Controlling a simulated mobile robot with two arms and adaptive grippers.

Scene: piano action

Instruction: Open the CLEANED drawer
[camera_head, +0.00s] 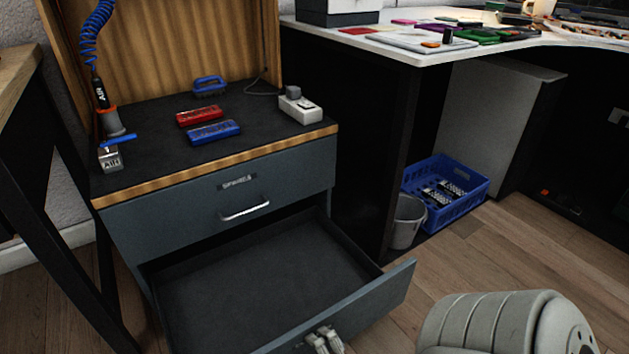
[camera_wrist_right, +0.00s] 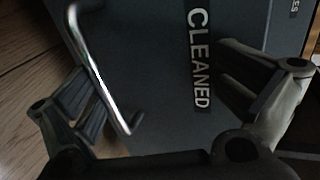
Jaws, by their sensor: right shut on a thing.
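The CLEANED drawer (camera_head: 265,280) is the lower drawer of the dark cabinet. It is pulled far out, and its inside is empty. Its front (camera_head: 375,300) faces me. In the right wrist view the CLEANED label (camera_wrist_right: 198,60) and the metal bar handle (camera_wrist_right: 98,65) show close up. My right gripper (camera_head: 325,342) is at the drawer front, shut on the handle. In the right wrist view (camera_wrist_right: 165,95) the handle lies close beside the left-hand finger. My left gripper is out of view.
The SPARES drawer (camera_head: 240,195) above is closed. A red block (camera_head: 200,116) and a blue block (camera_head: 214,132) lie on the cabinet top. A grey bin (camera_head: 406,225) and a blue crate (camera_head: 455,190) stand on the floor to the right.

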